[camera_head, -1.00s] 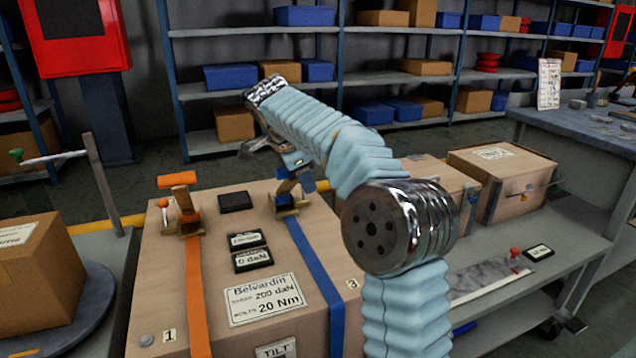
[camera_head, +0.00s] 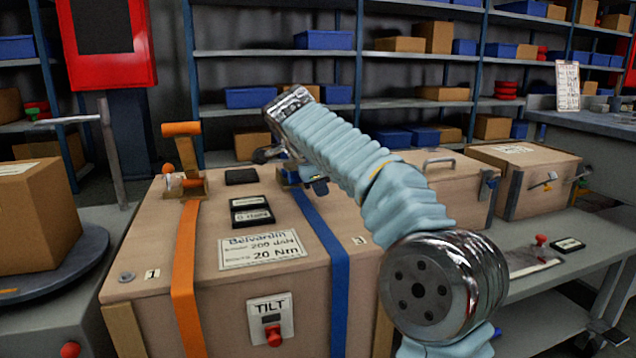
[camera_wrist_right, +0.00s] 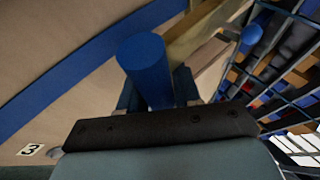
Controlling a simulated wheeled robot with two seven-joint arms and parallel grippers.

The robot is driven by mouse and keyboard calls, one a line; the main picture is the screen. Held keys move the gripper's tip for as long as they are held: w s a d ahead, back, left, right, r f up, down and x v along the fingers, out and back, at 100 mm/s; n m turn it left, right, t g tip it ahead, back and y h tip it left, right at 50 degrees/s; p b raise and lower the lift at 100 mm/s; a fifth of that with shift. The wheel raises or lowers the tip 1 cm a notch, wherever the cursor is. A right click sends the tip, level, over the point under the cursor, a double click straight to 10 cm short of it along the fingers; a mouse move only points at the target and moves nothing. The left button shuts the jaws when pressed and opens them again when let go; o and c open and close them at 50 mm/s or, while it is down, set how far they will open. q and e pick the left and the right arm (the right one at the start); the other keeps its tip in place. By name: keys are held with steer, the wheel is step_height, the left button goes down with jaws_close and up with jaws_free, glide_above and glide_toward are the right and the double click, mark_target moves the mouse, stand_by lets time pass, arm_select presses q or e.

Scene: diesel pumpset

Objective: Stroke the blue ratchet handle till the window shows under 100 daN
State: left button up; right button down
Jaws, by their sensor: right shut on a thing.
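The wooden crate (camera_head: 130,215) carries a blue strap (camera_head: 325,240) over its top. The blue ratchet (camera_head: 290,177) sits at the strap's far end, mostly hidden behind my right arm. In the wrist view, the blue ratchet handle (camera_wrist_right: 146,72) is a round bar between the fingers of my right gripper (camera_wrist_right: 158,92), which is shut on it. In the head view, my right gripper (camera_head: 300,172) is largely covered by its own wrist. Two small display windows (camera_head: 251,217) lie left of the blue strap; their readings are too blurred to trust. My left gripper is out of view.
An orange ratchet (camera_head: 183,165) and orange strap (camera_head: 187,270) run along the crate's left. A TILT plate (camera_head: 271,312) is on its front. Two wooden cases (camera_head: 515,180) stand at right. A carton (camera_head: 35,215) on a round table (camera_head: 85,250) stands at left.

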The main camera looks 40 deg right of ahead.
steer(key=shift+w+a+f, duration=0.2)
steer(key=shift+a+f, duration=0.1)
steer(key=shift+f, duration=0.2)
steer(key=c, duration=0.9)
jaws_free()
steer(key=shift+w, duration=0.1)
steer(key=p+v, duration=0.1)
steer(key=v, duration=0.6)
steer(key=p+v, duration=0.2)
steer(key=v, duration=0.4)
steer(key=shift+s+r, duration=0.3)
steer(key=shift+r, duration=0.05)
steer(key=shift+d, duration=0.1)
